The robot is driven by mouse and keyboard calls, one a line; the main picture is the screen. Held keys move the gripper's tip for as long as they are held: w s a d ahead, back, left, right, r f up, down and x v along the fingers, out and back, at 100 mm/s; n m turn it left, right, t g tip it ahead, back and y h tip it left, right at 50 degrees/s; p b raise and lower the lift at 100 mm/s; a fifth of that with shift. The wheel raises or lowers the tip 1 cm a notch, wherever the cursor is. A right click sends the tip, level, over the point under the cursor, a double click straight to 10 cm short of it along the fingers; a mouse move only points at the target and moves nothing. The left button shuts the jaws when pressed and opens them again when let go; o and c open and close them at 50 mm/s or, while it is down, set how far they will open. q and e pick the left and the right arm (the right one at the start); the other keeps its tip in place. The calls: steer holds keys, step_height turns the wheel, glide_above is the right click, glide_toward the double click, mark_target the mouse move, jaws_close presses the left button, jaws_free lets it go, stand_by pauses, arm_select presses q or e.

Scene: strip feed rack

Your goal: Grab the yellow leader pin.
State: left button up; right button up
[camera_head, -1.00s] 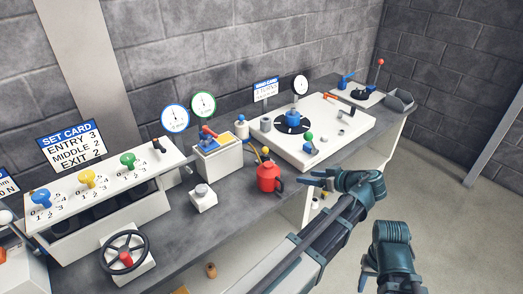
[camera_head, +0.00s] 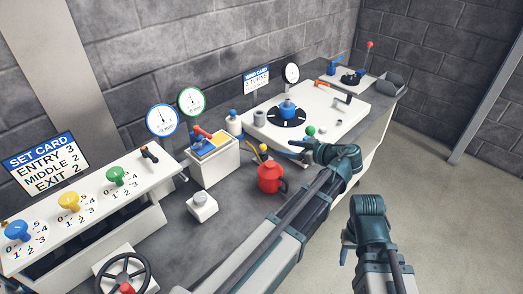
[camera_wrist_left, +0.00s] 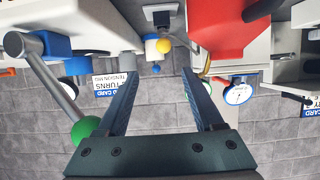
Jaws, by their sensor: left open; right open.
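The yellow leader pin shows as a small yellow ball (camera_head: 263,148) between the white box and the red can in the head view. In the left wrist view, the yellow ball (camera_wrist_left: 164,45) is just beyond the fingertips, roughly centred between them. My left gripper (camera_head: 298,148) is right of the pin, over the counter near the turntable plate's front edge. In the left wrist view, my left gripper (camera_wrist_left: 160,75) is open with nothing between its fingers. My right gripper (camera_head: 345,247) is open, low in front of the counter and away from the pin.
The red can (camera_head: 270,178) stands close to the pin, left of my left gripper. A green knob (camera_head: 310,131) is just behind that gripper. A white bottle with a blue top (camera_head: 234,124) stands behind the pin. Open floor (camera_head: 440,220) lies at the right.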

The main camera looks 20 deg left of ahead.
mark_target(265, 146)
arm_select(q)
steer(key=b+x, duration=0.2)
steer(key=x, duration=0.4)
steer(key=shift+f, duration=0.15)
steer(key=shift+w+a, duration=0.15)
steer(key=shift+a, duration=0.25)
steer(key=shift+f, duration=0.1)
steer(key=shift+a+f, duration=0.15)
steer(key=shift+a, duration=0.1)
steer(key=x, duration=0.1)
steer(key=b+x, duration=0.1)
steer(key=x, duration=0.1)
steer(key=b+x, duration=0.1)
steer(key=shift+s+a+f, duration=0.2)
steer(key=shift+a+f, duration=0.05)
steer(key=shift+a, duration=0.1)
steer(key=shift+r, duration=0.1)
jaws_close()
